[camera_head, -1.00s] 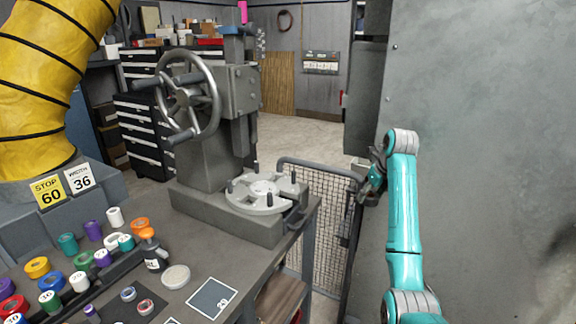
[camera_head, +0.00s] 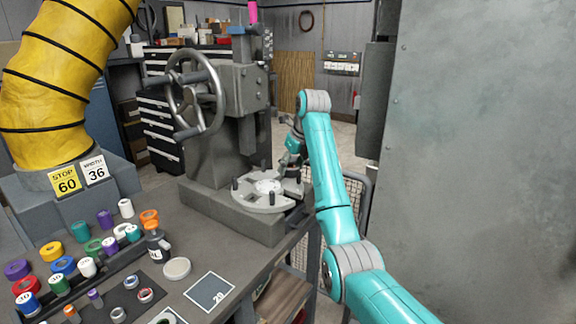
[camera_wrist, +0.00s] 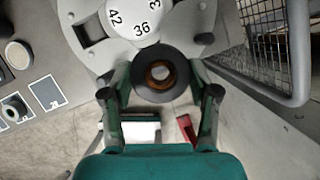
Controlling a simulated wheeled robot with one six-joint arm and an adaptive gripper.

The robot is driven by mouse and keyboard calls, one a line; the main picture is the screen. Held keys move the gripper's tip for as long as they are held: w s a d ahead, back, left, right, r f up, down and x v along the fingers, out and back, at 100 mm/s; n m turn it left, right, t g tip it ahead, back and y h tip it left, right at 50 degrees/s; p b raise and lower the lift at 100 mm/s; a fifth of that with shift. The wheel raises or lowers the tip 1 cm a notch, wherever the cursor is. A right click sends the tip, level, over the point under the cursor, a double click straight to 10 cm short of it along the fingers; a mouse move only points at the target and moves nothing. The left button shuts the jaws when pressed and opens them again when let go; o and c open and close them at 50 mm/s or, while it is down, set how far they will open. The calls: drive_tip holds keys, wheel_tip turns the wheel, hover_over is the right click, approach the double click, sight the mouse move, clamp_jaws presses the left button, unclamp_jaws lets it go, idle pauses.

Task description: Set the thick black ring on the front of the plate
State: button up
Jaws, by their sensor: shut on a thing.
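The thick black ring (camera_wrist: 176,86) is between the fingers of my gripper (camera_wrist: 158,82) in the wrist view, with a brownish bore at its middle. My gripper is shut on it. The ring overlaps the near edge of the round grey plate (camera_wrist: 100,56) in that view; I cannot tell whether they touch. The plate has a white numbered disc at its centre and dark upright pegs. In the head view the plate (camera_head: 253,202) sits on the press base, and my gripper (camera_head: 290,162) is at its right rear. The ring cannot be made out there.
The press with its handwheel (camera_head: 197,95) rises behind the plate. A wire mesh guard (camera_wrist: 268,40) stands close to the right of my gripper in the wrist view. Coloured rolls, a dark bottle (camera_head: 157,246) and a card marked 20 (camera_head: 208,291) lie on the bench.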

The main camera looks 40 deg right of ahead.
drive_tip(key=shift+w+a+f, duration=0.1)
drive_tip(key=shift+a+f, duration=0.1)
drive_tip(key=shift+f, duration=0.7)
drive_tip(key=shift+w+a+f, duration=0.15)
drive_tip(key=shift+f, duration=0.75)
drive_tip(key=shift+w+a+f, duration=0.1)
drive_tip(key=shift+a+f, duration=0.1)
drive_tip(key=shift+f, duration=0.7)
drive_tip(key=shift+f, duration=0.9)
drive_tip(key=o, duration=1.4)
drive_tip(key=shift+o, duration=0.2)
wheel_tip(320, 180, up, 10)
